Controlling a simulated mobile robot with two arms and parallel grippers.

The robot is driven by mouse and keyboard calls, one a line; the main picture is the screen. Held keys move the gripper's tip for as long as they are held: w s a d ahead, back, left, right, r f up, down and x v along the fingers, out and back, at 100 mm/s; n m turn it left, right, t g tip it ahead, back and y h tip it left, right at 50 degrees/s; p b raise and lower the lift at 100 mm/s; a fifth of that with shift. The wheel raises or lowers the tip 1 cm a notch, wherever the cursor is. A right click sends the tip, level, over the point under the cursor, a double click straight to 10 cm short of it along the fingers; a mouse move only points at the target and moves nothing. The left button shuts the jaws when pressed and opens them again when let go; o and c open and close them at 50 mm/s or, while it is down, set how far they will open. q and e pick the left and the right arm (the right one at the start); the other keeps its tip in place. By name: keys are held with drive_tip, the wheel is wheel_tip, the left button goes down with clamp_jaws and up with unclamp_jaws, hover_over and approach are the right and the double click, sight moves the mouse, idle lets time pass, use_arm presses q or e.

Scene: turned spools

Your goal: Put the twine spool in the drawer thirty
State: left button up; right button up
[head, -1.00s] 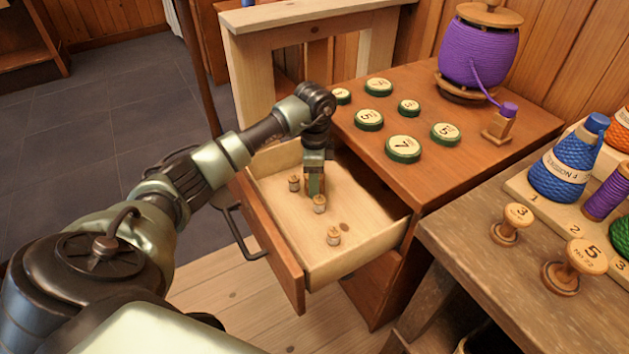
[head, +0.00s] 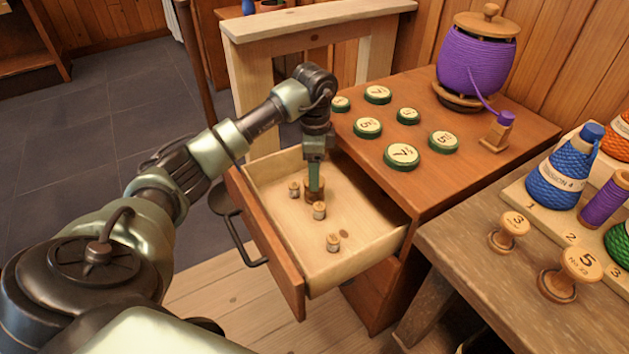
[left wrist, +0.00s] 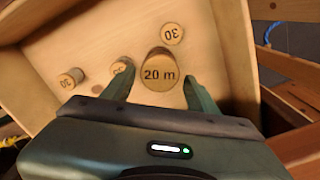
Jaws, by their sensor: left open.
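The wooden twine spool (head: 310,195), its top marked "20 m" in the left wrist view (left wrist: 160,72), stands upright on the floor of the open drawer (head: 365,225). My left gripper (head: 315,183) is above it and open. In the left wrist view its fingers (left wrist: 160,88) are spread on either side of the spool. Smaller spools stand around it: one (head: 294,188) beside it, one (head: 319,210) close in front, one (head: 333,243) nearer the drawer's front corner. Two small tops read "30" (left wrist: 172,33) (left wrist: 69,78); a third (left wrist: 122,66) is partly hidden by a finger. My right gripper is out of view.
On the cabinet top (head: 465,180) stand several green-rimmed numbered discs (head: 402,157) and a purple twine holder (head: 477,60). A workbench (head: 470,240) at the right holds numbered wooden spools (head: 570,275) and a blue cone (head: 562,175). The drawer's near end is free.

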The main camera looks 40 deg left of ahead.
use_arm(q)
wheel_tip(320, 180, up, 6)
drive_tip(key=shift+p, duration=0.4)
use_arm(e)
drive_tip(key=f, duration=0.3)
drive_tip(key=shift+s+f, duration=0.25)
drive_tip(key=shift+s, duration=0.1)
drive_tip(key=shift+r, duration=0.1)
